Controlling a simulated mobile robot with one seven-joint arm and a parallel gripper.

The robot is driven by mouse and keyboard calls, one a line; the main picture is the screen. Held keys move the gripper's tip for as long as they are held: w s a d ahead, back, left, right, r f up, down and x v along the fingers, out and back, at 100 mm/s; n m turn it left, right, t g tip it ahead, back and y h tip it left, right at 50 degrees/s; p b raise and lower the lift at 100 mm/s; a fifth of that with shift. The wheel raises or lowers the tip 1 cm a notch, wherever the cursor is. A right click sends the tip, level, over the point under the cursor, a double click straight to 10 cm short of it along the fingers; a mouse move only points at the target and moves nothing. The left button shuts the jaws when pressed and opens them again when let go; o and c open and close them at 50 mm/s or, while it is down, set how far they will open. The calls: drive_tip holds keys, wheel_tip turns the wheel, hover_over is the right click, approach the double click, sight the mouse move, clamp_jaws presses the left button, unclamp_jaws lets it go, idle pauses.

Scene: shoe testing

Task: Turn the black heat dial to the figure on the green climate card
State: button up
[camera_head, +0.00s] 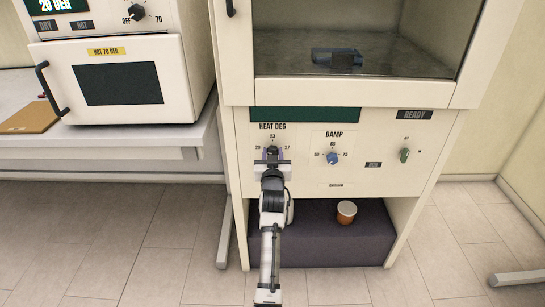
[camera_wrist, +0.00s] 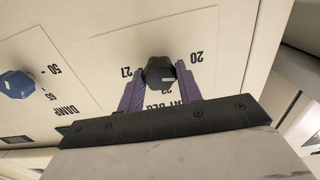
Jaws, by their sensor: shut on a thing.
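The black heat dial (camera_head: 272,151) sits on the cream panel under the words HEAT DEG, with 20, 23 and 27 around it. It also shows in the wrist view (camera_wrist: 158,73), where the labels appear upside down. My gripper (camera_head: 272,158) is at the panel, its purple fingers on either side of the dial and shut on it. It also shows in the wrist view (camera_wrist: 160,82). A pale mark shows on the dial's face, but its exact setting is unclear.
A blank dark green strip (camera_head: 305,114) runs above the dials. An orange cup (camera_head: 346,212) stands on the dark shelf below. A white oven (camera_head: 125,80) stands left.

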drive_tip(key=m, duration=0.6)
drive_tip(key=shift+m, duration=0.4)
idle(0.3)
drive_tip(key=o, duration=1)
drive_tip(key=shift+s, duration=0.15)
drive_tip(key=s+b, duration=0.2)
drive_tip(key=s, duration=1.1)
drive_tip(key=shift+s, duration=0.25)
